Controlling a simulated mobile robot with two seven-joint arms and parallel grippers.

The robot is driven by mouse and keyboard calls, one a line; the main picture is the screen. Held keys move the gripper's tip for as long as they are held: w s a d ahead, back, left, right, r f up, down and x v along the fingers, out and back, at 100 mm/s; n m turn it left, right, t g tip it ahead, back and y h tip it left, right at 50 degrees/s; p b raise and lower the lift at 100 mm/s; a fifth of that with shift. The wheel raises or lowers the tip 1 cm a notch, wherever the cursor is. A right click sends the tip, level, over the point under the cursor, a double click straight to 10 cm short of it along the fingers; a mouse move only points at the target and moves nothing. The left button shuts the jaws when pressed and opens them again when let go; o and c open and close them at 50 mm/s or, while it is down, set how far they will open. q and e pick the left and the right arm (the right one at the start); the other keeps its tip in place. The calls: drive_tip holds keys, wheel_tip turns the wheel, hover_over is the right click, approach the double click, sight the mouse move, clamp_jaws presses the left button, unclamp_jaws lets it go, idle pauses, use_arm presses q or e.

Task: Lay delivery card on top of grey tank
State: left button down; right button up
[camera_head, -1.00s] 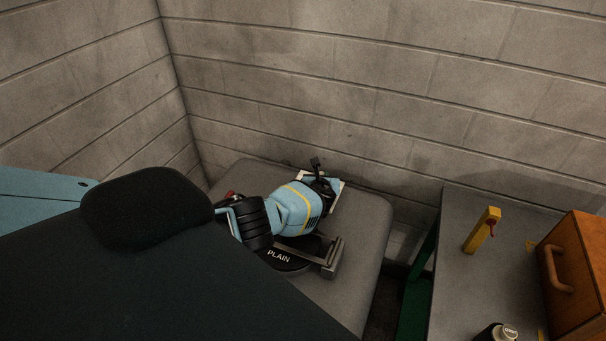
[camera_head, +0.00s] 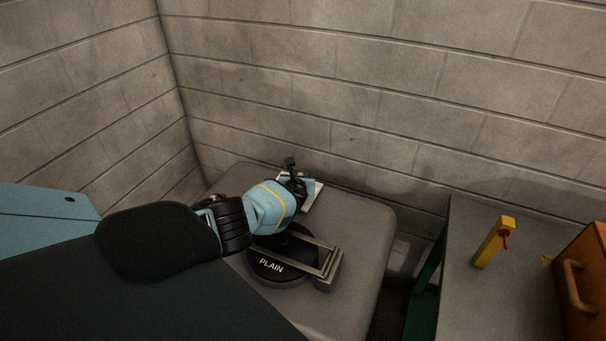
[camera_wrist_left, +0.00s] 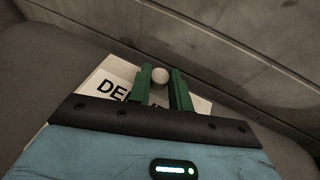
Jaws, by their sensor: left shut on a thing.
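The delivery card (camera_head: 313,197) is a white card at the far end of my left gripper (camera_head: 296,187) in the head view. In the left wrist view, the card (camera_wrist_left: 118,84) shows black letters starting "DE"; the rest is hidden behind my gripper. The green fingers of my left gripper (camera_wrist_left: 162,88) are shut on the card, with a pale round knob between them. The grey tank (camera_head: 360,225) has a broad, flat top with rounded corners. The card is over its back part; whether it touches the top I cannot tell. My right gripper is out of view.
A round black piece marked PLAIN (camera_head: 268,272) with a metal bracket (camera_head: 328,268) is on the tank top near my arm. Block walls (camera_head: 350,90) stand close behind and left. At right, a grey table holds a yellow post (camera_head: 493,243) and a wooden box (camera_head: 588,285).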

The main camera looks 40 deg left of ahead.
use_arm(q)
drive_tip(key=shift+f, duration=0.4)
drive_tip(key=c, duration=1.4)
unclamp_jaws()
drive_tip(key=shift+o, duration=0.6)
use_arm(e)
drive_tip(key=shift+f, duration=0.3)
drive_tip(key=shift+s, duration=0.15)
use_arm(q)
drive_tip(key=shift+r, duration=0.15)
